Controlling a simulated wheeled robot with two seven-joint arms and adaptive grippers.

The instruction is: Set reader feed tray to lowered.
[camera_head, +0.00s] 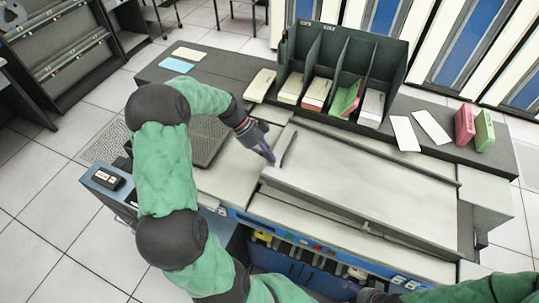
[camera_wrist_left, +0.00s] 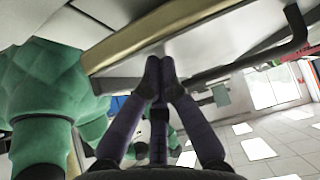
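The feed tray appears to be the wide pale grey panel (camera_head: 360,190) on top of the blue-fronted machine. It sits above the lower surface, with a dark bar (camera_head: 288,148) at its left end. My left gripper (camera_head: 270,158) is at that left end, pointing down beside the bar. In the left wrist view its purple fingertips (camera_wrist_left: 159,66) are together, close to a pale panel (camera_wrist_left: 190,45), with nothing clearly between them. A dark bent bar (camera_wrist_left: 292,35) shows to the right there. Contact cannot be told. My right sleeve shows at the bottom right; the right gripper is not clearly visible.
A dark card rack (camera_head: 342,65) with several card stacks stands behind the tray. Loose cards (camera_head: 432,127), a pink block (camera_head: 464,124) and a green block (camera_head: 484,130) lie to its right. A black device (camera_head: 109,179) sits at the front left.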

